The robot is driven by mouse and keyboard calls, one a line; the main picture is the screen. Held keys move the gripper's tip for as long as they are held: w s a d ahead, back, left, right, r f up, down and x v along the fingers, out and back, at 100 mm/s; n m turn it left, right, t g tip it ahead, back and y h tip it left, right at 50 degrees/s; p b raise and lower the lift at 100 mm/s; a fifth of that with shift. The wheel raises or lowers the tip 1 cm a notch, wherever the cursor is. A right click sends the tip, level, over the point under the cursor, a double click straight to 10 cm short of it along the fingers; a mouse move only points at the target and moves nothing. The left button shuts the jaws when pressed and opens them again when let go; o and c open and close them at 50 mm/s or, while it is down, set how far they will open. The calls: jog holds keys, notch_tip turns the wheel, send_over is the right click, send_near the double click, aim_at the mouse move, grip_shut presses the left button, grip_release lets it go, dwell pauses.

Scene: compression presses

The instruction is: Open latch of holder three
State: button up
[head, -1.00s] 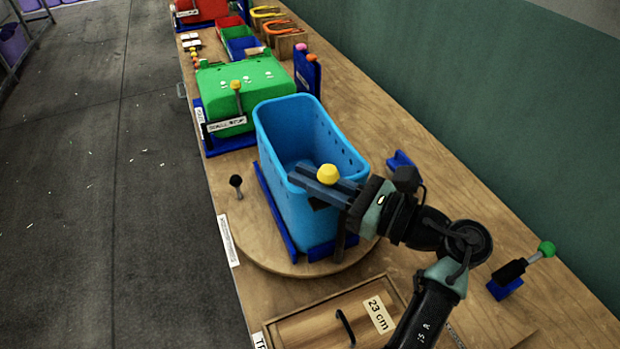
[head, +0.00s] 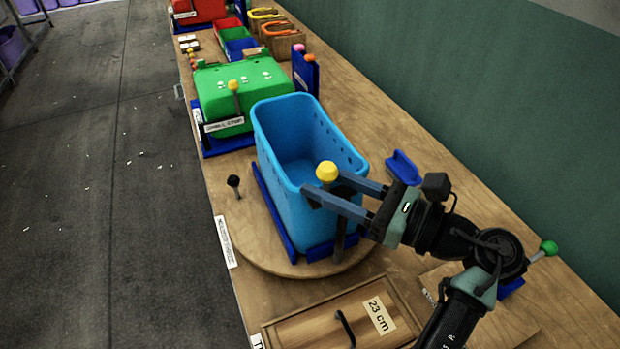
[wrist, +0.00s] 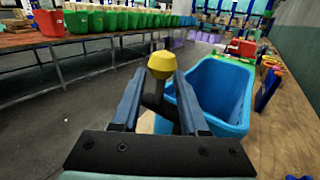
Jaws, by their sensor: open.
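A latch lever with a yellow knob (head: 327,171) stands upright at the near end of a blue bin (head: 268,165). The bin sits in a dark blue holder (head: 275,213) on a round wooden plate. My gripper (head: 321,184) is open, with one finger on each side of the lever just below the knob. In the wrist view the yellow knob (wrist: 162,65) shows between the spread fingers of my gripper (wrist: 159,82), with the blue bin (wrist: 215,92) just beyond on the right. I cannot tell whether either finger touches the lever. No number on the holder is readable.
A black-knobbed lever (head: 233,181) stands left of the bin. A green box (head: 240,92) with its own yellow-knobbed lever is behind. A wooden lid marked 23 cm (head: 335,325) lies in front. A green-knobbed lever (head: 548,247) is at right, near the wall.

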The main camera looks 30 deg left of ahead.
jog(key=d+b, duration=0.2)
jog(key=d, duration=0.7)
jog(key=shift+s+d+b, duration=0.2)
jog(key=shift+d+b, duration=0.1)
jog(key=shift+b, duration=0.05)
